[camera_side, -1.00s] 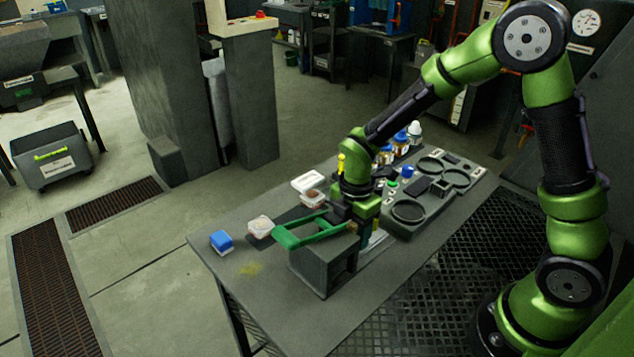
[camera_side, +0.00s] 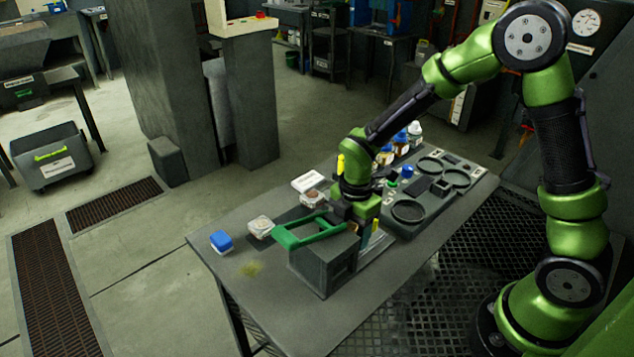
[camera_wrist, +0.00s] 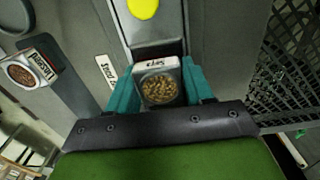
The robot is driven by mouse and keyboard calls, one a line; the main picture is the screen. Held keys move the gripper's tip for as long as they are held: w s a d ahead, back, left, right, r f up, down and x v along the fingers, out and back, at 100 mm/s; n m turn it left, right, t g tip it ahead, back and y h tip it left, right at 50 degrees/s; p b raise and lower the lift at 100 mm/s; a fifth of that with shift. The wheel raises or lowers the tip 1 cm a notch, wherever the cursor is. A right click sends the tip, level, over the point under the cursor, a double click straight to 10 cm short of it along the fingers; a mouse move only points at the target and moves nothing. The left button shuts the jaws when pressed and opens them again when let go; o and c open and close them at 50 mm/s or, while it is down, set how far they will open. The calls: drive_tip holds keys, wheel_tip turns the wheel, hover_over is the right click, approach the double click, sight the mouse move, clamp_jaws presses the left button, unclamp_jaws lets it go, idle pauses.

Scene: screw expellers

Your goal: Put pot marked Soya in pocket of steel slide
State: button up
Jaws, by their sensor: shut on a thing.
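The pot marked Soya (camera_wrist: 158,88) is a small square pot of tan beans with a white label, which reads upside down in the wrist view. My gripper (camera_wrist: 157,86) is shut on it, one teal finger on each side. The steel slide (camera_wrist: 152,30) is a bright metal strip just beyond the pot, with a dark recess (camera_wrist: 160,51) at the pot's far edge. I cannot tell whether the pot is inside the pocket or above it. In the side view my gripper (camera_side: 362,226) is low beside the grey press box, and the pot is hidden.
A pot marked Linseed (camera_wrist: 22,74) stands to the left in the wrist view. A green handle (camera_side: 308,232) tops the grey box (camera_side: 322,268). A blue-lidded pot (camera_side: 221,241) and a pale pot (camera_side: 260,227) stand left. A dark tray (camera_side: 425,207) lies right.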

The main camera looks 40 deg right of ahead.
drive_tip(key=shift+d+f, duration=0.2)
drive_tip(key=shift+f, duration=0.2)
drive_tip(key=o, duration=1.2)
drive_tip(key=shift+s, duration=0.2)
drive_tip(key=shift+o, duration=0.2)
drive_tip(key=shift+r, duration=0.2)
drive_tip(key=shift+c, duration=0.3)
drive_tip(key=shift+o, duration=1.2)
drive_tip(key=shift+r, duration=0.3)
drive_tip(key=shift+w+a+r, duration=0.1)
drive_tip(key=shift+w+r, duration=0.1)
drive_tip(key=shift+r, duration=3.85)
